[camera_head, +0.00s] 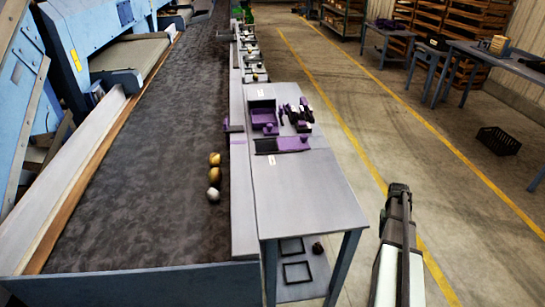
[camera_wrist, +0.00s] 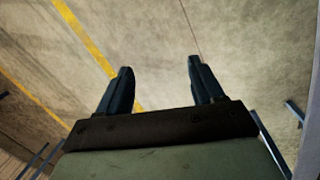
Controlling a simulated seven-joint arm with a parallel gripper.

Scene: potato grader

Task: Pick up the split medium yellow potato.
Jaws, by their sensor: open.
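Three potatoes sit in a row along the right edge of the dark conveyor belt (camera_head: 135,130) in the head view. The far one is a yellow potato (camera_head: 214,159), the middle one is a browner yellow potato (camera_head: 214,173), and the near one is a pale greyish potato (camera_head: 213,196). They are too small to tell which is split. In the head view my arm is at the lower right, over the floor, well apart from the potatoes and beyond the table.
A grey table (camera_head: 305,195) stands along the belt's right side, between my arm and the potatoes. It holds a purple tray (camera_head: 262,115), a purple-and-black board (camera_head: 290,144) and several small purple and dark items. A black crate (camera_head: 497,141) lies on the floor at right.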

